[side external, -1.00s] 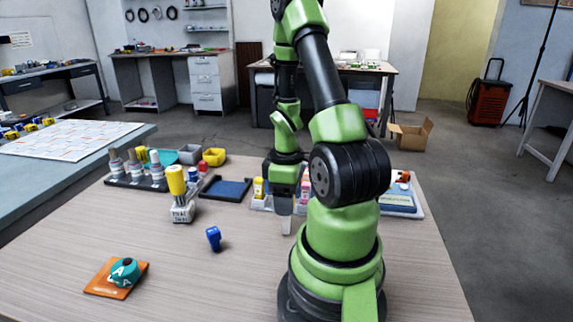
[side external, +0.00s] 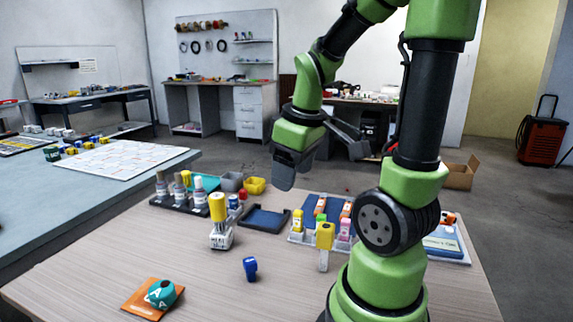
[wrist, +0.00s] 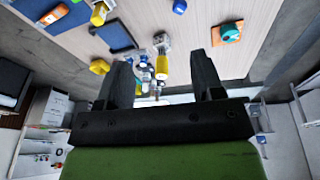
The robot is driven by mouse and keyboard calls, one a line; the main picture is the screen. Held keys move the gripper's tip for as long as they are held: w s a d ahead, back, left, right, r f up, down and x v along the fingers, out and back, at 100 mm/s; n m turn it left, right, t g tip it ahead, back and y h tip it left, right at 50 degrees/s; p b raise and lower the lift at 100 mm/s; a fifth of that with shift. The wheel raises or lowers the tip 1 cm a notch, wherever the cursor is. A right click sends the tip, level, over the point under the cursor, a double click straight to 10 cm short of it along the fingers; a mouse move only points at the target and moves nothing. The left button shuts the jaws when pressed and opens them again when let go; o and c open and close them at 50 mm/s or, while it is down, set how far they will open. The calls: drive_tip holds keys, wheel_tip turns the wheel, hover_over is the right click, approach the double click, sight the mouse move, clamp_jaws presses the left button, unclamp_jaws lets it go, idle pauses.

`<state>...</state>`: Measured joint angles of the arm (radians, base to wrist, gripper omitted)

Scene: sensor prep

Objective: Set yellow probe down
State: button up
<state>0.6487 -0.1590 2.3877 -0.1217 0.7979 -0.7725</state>
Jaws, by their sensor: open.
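A yellow-capped probe (side external: 325,238) with a pale lower part stands upright on the table, close in front of a white rack (side external: 298,238). I cannot tell whether it touches the rack. A second yellow-topped piece (side external: 218,208) stands in a white block (side external: 221,238) to the left; it also shows between the fingers in the wrist view (wrist: 164,67), well beyond them. My gripper (side external: 318,158) is open and empty, raised high above the table behind the rack. Its two dark spread fingers show in the wrist view (wrist: 163,78).
A small blue piece (side external: 250,268) stands at the front. A teal piece (side external: 160,293) sits on an orange pad (side external: 142,305). A dark blue tray (side external: 265,219), a bottle rack (side external: 180,206) and a yellow bin (side external: 254,185) stand behind.

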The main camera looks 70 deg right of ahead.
drive_tip(key=s+a+r+m+t+y, duration=0.1)
drive_tip(key=a+r+t, duration=0.1)
drive_tip(key=a, duration=0.5)
drive_tip(key=s+a+r+m+t+y, duration=0.1)
drive_tip(key=a+r+t+y, duration=0.1)
drive_tip(key=a+r, duration=0.3)
drive_tip(key=shift+a+t, duration=0.3)
drive_tip(key=shift+a, duration=0.65)
